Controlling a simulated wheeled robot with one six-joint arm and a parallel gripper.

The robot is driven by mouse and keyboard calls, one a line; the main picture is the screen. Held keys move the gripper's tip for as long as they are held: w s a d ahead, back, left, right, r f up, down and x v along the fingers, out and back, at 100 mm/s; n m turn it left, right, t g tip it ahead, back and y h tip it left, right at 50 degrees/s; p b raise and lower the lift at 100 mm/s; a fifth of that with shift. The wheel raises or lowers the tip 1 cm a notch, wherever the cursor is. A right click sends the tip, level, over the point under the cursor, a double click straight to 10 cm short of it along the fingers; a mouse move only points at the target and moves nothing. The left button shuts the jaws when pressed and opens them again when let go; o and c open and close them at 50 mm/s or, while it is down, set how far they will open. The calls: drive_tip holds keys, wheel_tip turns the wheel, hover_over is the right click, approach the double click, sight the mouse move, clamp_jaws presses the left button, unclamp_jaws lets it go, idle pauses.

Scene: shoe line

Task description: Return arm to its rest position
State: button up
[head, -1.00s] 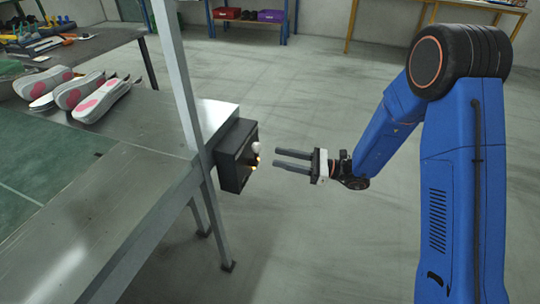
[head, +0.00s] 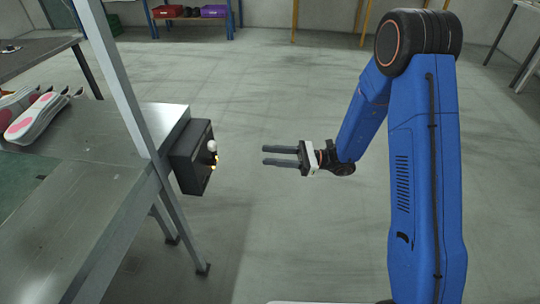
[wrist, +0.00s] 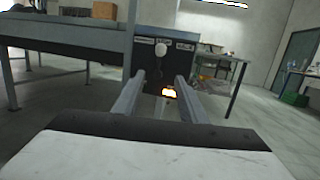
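My gripper (head: 281,155) is open and empty in the head view, its two grey fingers pointing left. It hangs in the air to the right of a black control box (head: 192,157), apart from it. In the wrist view the two fingers of my gripper (wrist: 160,92) stand apart with nothing between them. The black box (wrist: 150,62) shows just beyond them, with a white knob and a glowing yellow-orange light. My blue arm is bent at its elbow at the right of the head view.
A metal workbench (head: 110,150) with a post stands at the left, the box fixed to its end. Pink-and-white shoe parts (head: 32,118) lie on it. A shelf with red and purple bins (head: 213,11) is at the back. The floor (head: 300,90) around my arm is clear.

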drive_tip(key=s+d+r+n+g+h, duration=0.2)
drive_tip(key=s+d+r+n+h, duration=0.25)
drive_tip(key=s, duration=0.35)
drive_tip(key=s+d+r+n+g+h, duration=0.1)
drive_tip(key=s+d+r+n+h, duration=0.35)
drive_tip(key=s, duration=0.45)
drive_tip(key=s+d+r+n+t+h, duration=0.1)
drive_tip(key=s+d+n+t+h, duration=0.1)
drive_tip(key=d, duration=0.5)
drive_tip(key=s+d+r+n+t+h, duration=0.2)
drive_tip(key=s+d+n+t+h, duration=0.1)
drive_tip(key=d, duration=0.5)
drive_tip(key=s+d+r+n+t+h, duration=0.2)
drive_tip(key=s+d+t+h, duration=0.3)
drive_tip(key=d, duration=0.3)
drive_tip(key=shift+s+d+h, duration=0.15)
drive_tip(key=shift+h, duration=0.25)
idle(0.4)
